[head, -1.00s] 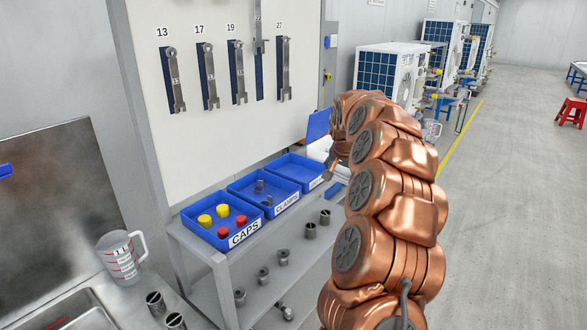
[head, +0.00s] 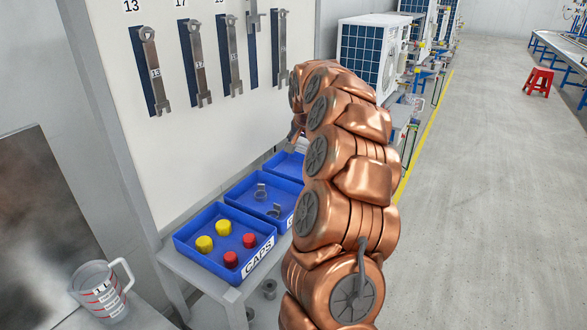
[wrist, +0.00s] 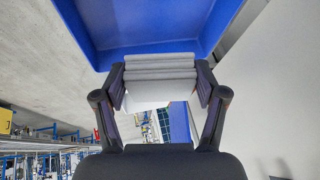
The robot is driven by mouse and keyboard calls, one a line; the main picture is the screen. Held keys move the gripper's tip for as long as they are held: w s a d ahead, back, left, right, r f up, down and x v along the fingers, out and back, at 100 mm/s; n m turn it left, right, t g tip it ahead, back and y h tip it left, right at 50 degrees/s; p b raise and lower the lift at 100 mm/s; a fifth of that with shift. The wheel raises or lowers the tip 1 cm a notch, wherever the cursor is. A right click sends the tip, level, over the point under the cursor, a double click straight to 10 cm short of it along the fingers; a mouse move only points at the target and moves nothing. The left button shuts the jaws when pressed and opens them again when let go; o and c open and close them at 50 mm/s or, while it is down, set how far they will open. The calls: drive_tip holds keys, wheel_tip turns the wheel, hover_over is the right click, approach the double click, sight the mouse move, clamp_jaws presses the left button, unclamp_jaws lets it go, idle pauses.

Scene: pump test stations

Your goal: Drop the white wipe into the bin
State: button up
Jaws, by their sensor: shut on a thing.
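My gripper (wrist: 161,82) is shut on the white wipe (wrist: 160,70), a folded stack of pale layers held between both fingertips in the wrist view. A blue open tray or bin (wrist: 150,18) fills the top of that view, just beyond the wipe; its floor and rim show. I cannot tell whether the wipe touches it or which container it is. No container there is readable as the bin.
A blue CAPS tray (head: 190,252) with red and yellow caps sits on the metal shelf. A second blue tray (head: 240,190) holds clamps, and a third (head: 284,163) is mostly behind my arm. A wrench board (head: 180,140) rises behind.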

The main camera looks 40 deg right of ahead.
wheel_tip(320, 180, down, 4)
drive_tip(key=shift+s+d+r+b, duration=0.15)
drive_tip(key=shift+r+b, duration=0.1)
drive_tip(key=shift+b, duration=0.1)
drive_tip(key=shift+f, duration=1)
drive_tip(key=o, duration=1.6)
drive_tip(key=shift+r, duration=0.2)
drive_tip(key=v, duration=1.1)
drive_tip(key=shift+s+r, duration=0.1)
drive_tip(key=shift+r, duration=0.25)
